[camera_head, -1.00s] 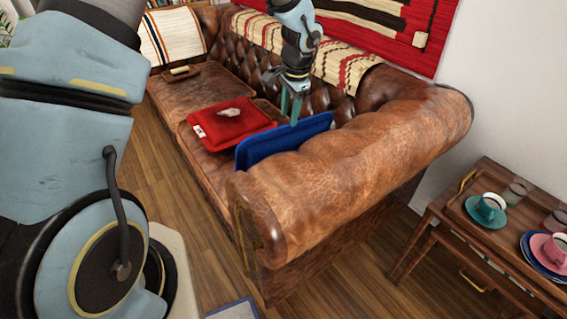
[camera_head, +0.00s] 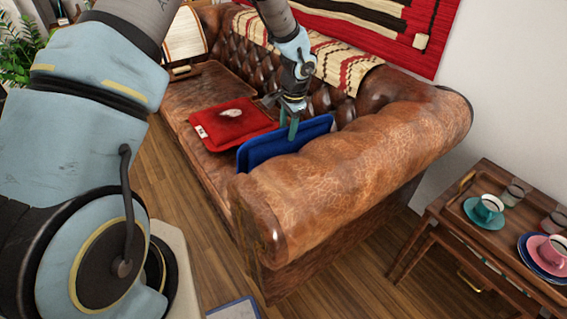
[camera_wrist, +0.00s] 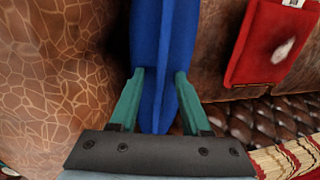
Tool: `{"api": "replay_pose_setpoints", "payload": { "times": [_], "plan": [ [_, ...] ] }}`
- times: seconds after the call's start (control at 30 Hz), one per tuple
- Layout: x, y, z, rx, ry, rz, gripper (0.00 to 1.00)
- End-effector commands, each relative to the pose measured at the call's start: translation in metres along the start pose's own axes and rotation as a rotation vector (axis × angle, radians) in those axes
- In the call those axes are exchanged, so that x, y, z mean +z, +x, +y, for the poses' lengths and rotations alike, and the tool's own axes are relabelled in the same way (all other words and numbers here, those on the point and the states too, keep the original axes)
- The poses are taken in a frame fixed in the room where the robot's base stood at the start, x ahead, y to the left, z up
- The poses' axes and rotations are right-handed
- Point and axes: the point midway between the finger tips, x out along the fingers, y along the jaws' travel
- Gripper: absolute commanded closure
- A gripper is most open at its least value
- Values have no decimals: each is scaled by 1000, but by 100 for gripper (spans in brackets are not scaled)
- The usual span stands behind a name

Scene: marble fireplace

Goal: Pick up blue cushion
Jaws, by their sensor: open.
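The blue cushion (camera_head: 284,143) stands on edge on the brown leather sofa, against the inner side of the near armrest. In the wrist view the blue cushion (camera_wrist: 165,45) runs up the middle, seen edge-on. My gripper (camera_head: 289,130) is over the cushion's top edge. In the wrist view my gripper (camera_wrist: 155,80) is open, with one green finger on each side of the cushion. The left finger looks close to the cushion's face; whether either finger touches it I cannot tell.
A red cushion (camera_head: 232,124) with a pale patch lies on the seat beside the blue one. The leather armrest (camera_head: 350,165) rises close by. A striped throw (camera_head: 345,65) hangs over the backrest. A wooden side table (camera_head: 472,225) with cups stands at right.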

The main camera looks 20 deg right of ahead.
Motion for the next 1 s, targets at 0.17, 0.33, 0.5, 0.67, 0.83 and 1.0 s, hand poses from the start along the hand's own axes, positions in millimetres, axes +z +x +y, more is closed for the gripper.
{"api": "replay_pose_setpoints", "payload": {
  "times": [0.17, 0.33, 0.5, 0.67, 0.83, 1.0],
  "plan": [
    [0, 2, 0, 0, 0, 0, 52],
    [0, 4, 1, 0, -1, 0, 52],
    [0, 4, 1, 0, 0, 0, 66],
    [0, 4, 1, 0, 0, 0, 84],
    [0, 4, 1, 0, 0, 0, 100],
    [0, 4, 2, 1, 0, 0, 100]
  ]
}}
